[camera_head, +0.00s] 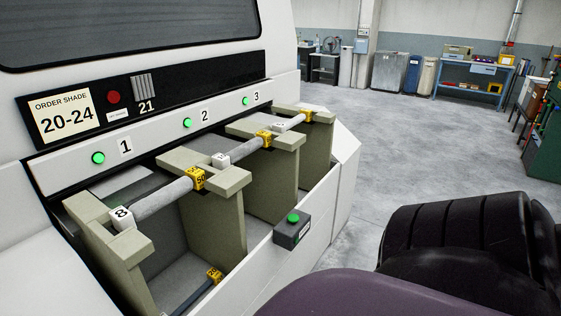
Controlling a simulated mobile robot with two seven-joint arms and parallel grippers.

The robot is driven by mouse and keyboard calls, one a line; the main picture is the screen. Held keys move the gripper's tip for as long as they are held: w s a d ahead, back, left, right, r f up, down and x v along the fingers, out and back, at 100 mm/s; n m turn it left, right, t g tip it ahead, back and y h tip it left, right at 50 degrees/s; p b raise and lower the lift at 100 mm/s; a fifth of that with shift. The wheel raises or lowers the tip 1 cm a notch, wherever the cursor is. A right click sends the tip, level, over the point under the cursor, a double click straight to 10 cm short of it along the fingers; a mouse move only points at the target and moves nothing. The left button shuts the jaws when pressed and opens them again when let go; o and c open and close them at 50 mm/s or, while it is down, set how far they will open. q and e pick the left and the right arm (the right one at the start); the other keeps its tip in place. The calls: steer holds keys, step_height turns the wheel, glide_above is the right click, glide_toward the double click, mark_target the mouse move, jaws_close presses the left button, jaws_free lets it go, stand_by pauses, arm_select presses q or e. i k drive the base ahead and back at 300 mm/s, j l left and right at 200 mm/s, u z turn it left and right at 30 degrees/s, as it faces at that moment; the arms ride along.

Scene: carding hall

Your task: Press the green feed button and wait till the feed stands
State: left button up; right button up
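A green button (293,217) sits on top of a small dark box (292,230) on the front of the white machine (335,215). The box has a pale label whose text is too small to read. Nothing touches the button. Round green lamps or buttons stand beside the numbers 1 (98,158), 2 (187,122) and 3 (245,101), all lit-looking. Grey rollers, such as the near one (163,198), rest across the olive bays, with yellow and white numbered blocks at their ends. A single frame does not show whether anything turns. Neither gripper is in view.
The machine's panel has an order card (65,115) reading 20-24, a red button (113,97) and a 21 beside grey stripes. A dark rounded shape and a purple one fill the lower right, probably mine. Open grey floor (420,135) lies right; a blue workbench (475,75) stands behind.

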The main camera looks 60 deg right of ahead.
mark_target(293, 219)
steer(key=z, duration=2.05)
